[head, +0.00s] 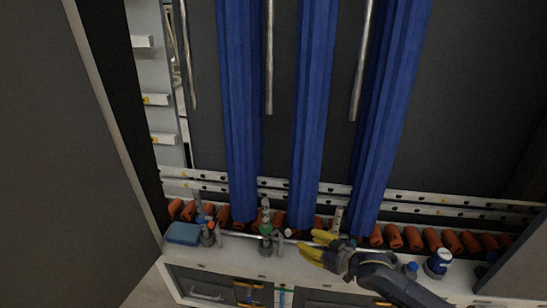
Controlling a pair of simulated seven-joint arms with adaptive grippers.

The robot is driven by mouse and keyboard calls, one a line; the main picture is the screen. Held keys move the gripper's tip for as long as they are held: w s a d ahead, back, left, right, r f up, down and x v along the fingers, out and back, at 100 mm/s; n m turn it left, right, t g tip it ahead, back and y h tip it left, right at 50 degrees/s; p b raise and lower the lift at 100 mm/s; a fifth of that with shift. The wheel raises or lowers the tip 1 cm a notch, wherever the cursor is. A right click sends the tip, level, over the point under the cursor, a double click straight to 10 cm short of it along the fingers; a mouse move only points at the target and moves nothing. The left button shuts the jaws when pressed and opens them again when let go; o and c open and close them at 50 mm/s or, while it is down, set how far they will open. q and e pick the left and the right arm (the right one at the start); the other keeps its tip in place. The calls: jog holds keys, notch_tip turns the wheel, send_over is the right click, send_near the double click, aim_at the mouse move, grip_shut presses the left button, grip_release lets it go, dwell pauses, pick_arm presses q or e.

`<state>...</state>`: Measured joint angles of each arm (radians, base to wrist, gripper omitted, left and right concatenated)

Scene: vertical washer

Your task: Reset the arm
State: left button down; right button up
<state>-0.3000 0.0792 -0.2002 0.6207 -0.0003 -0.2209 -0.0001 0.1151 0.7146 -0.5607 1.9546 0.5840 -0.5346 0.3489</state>
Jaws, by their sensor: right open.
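My right gripper (318,246) shows at the lower middle, with two yellow fingertips and a dark body. Its arm comes in from the lower right. The fingers are apart and nothing shows between them. My left gripper is not in view.
Blue columns (312,110) hang down to the ledge. A row of orange items (395,237) lies along it. Valves (266,232), a blue box (184,233) and a white-and-blue container (438,263) stand there. A large dark panel (70,150) fills the left.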

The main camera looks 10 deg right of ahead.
jog(key=s+a+f+n+h, duration=0.1)
jog(key=s+a+f+h, duration=0.15)
jog(key=s, duration=0.65)
jog(key=s+d+f+g+h, duration=0.1)
jog(key=s+d+g+h, duration=0.1)
jog(key=s+d+h, duration=0.45)
jog(key=s+d+g+h, duration=0.25)
jog(key=s+d, duration=0.45)
jog(key=s, duration=0.5)
jog(key=s+a+f+m+g+y, duration=0.1)
jog(key=s+a+f, duration=0.15)
jog(key=f, duration=1.35)
jog(key=s+a+f+g+y, duration=0.1)
jog(key=a+f+g+y, duration=0.15)
jog(key=f, duration=1.35)
jog(key=s+f+m+g, duration=0.2)
jog(key=s+f, duration=1.8)
jog(key=s, duration=0.1)
jog(key=shift+s+a+m+y, duration=0.35)
jog(key=shift+a+m+y, duration=0.05)
jog(key=shift+a, duration=0.05)
